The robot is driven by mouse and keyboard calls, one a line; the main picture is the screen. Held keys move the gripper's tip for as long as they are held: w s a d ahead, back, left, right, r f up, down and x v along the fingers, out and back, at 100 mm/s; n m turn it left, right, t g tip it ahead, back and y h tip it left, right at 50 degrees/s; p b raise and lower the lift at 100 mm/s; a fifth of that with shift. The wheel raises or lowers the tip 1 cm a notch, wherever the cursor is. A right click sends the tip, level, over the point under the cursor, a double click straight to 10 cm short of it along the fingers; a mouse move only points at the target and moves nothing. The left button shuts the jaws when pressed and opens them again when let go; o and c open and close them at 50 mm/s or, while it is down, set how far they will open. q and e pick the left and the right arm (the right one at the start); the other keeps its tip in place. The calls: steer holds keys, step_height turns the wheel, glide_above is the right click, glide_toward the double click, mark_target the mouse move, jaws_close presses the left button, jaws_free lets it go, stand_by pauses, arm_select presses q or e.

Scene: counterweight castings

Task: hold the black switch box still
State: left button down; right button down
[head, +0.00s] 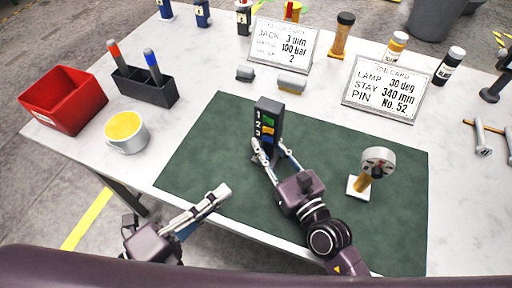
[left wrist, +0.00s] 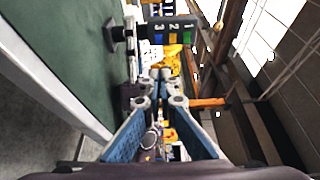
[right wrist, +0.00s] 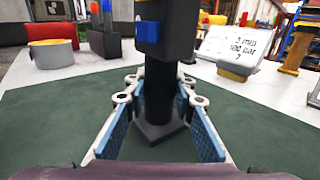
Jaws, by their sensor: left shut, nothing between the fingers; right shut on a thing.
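The black switch box (head: 267,125) stands upright on the green mat (head: 330,150). Its face carries the numbers 1, 2, 3 beside coloured switches, green, yellow and blue. My right gripper (head: 271,157) is shut around the lower part of the box. In the right wrist view the box's dark post (right wrist: 160,95) stands between the fingers above its base. My left gripper (head: 226,190) is shut and empty, at the mat's front left edge, apart from the box. The left wrist view also shows the numbered face of the box (left wrist: 170,30).
A gauge on a stand (head: 377,163) is on the mat at right. A red bin (head: 64,99), yellow-filled cup (head: 126,131) and pen holder (head: 146,88) stand at left. Cards (head: 385,88), bottles and two small grey blocks are behind. The mat's left part is clear.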

arm_select(q)
glide_toward(267, 139)
steer(key=s+d, duration=0.2)
steer(key=w+d, duration=0.1)
steer(key=w, duration=0.2)
steer(key=w+d, duration=0.1)
steer(key=w, duration=0.1)
steer(key=shift+d, duration=0.3)
steer(key=shift+w, duration=0.65)
stand_by(0.4)
steer(key=shift+w+a+m+g+h, duration=0.15)
steer(key=shift+w+m+g+h, duration=0.35)
steer(key=shift+g+h, duration=0.2)
